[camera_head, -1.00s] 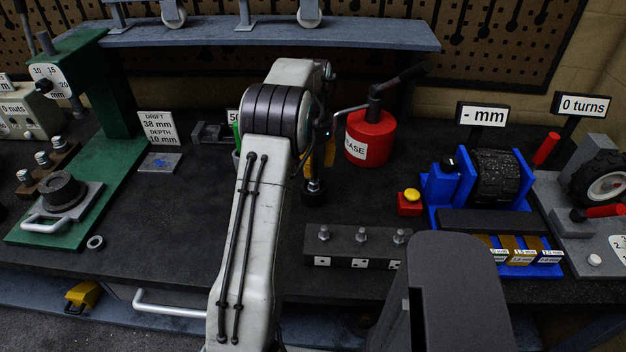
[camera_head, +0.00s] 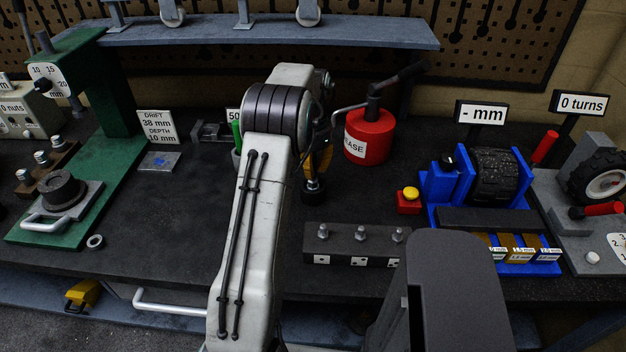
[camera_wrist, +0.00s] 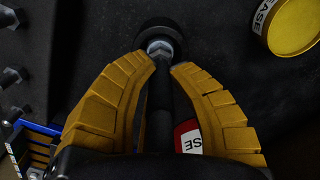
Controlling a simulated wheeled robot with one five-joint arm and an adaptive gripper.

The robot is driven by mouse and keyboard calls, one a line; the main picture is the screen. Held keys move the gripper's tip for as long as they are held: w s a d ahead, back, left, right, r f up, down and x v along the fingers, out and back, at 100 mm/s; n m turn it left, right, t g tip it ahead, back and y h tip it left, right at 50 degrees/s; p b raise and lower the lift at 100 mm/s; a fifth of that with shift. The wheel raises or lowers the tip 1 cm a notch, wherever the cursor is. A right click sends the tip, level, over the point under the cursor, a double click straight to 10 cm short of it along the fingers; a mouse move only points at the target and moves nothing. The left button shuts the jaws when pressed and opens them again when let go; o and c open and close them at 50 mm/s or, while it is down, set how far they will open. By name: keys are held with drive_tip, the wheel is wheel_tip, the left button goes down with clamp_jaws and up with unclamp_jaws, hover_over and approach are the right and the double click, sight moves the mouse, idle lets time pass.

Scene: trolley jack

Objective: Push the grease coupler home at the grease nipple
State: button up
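My gripper (camera_wrist: 164,66) has two ribbed yellow fingers, and it also shows in the head view (camera_head: 318,160), partly behind my arm. The fingertips are closed about a dark upright rod, which appears to be the grease coupler (camera_wrist: 160,95). Just past the fingertips, a silver hex fitting (camera_wrist: 160,47) sits inside a dark round collar; it appears to be the grease nipple. The coupler's end is in line with it and close to or touching it; I cannot tell whether it is seated. In the head view a dark round base (camera_head: 313,194) stands under the fingers.
A red grease pump (camera_head: 370,138) with a handle and grey pipe stands right of my gripper. A dark block with several bolts (camera_head: 352,246) lies in front. A red-and-yellow button (camera_head: 410,200) stands farther right.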

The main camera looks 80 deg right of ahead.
clamp_jaws()
drive_tip(key=shift+r, duration=0.1)
